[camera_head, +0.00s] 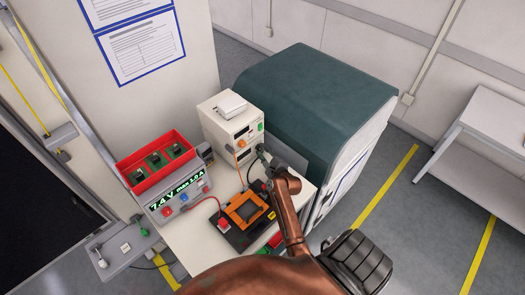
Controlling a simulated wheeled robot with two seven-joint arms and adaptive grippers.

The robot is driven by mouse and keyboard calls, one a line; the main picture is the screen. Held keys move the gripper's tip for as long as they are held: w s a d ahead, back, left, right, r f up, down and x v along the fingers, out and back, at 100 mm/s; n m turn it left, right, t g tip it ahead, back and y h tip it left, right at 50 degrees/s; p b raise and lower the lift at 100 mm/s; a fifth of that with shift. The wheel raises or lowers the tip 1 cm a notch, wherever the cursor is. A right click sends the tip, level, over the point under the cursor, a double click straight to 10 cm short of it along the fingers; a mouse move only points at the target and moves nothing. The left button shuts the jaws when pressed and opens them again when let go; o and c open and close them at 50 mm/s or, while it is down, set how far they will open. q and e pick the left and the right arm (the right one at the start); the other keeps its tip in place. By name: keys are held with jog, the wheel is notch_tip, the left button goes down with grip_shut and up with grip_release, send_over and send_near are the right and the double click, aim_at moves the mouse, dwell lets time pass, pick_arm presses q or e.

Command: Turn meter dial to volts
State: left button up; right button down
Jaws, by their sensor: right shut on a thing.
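A cream bench instrument (216,124), which looks like the meter, stands at the back of the white bench. Its front faces right and carries small displays, a green spot and orange sockets. My right gripper (261,152), dark at the end of my copper arm, reaches to the lower right of this front. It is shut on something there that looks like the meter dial. The fingers hide the dial, so its setting cannot be read. My left gripper is not in view.
A grey power supply (183,208) reads 7.4 V max 1.0 A, with a red tray (128,166) of green parts behind it. An orange-framed unit (264,209) lies on the bench, with cables around. A green-topped cabinet (315,95) stands close behind on the right.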

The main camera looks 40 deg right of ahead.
jog(key=m+p, duration=0.1)
jog(key=p, duration=0.1)
jog(key=m+y+p, duration=0.1)
jog(key=p, duration=0.2)
jog(key=m+g+y+p, duration=0.1)
jog(key=p, duration=0.2)
jog(key=shift+d+r+m, duration=0.15)
jog(key=shift+r+m, duration=0.15)
jog(key=shift+r, duration=0.05)
jog(key=shift+f+m+y+p, duration=0.2)
jog(key=shift+m+y+p, duration=0.5)
jog(key=shift+m+p, duration=0.45)
jog(key=c, duration=1.6)
grip_release()
jog(key=v, duration=1.2)
jog(key=shift+r, duration=0.2)
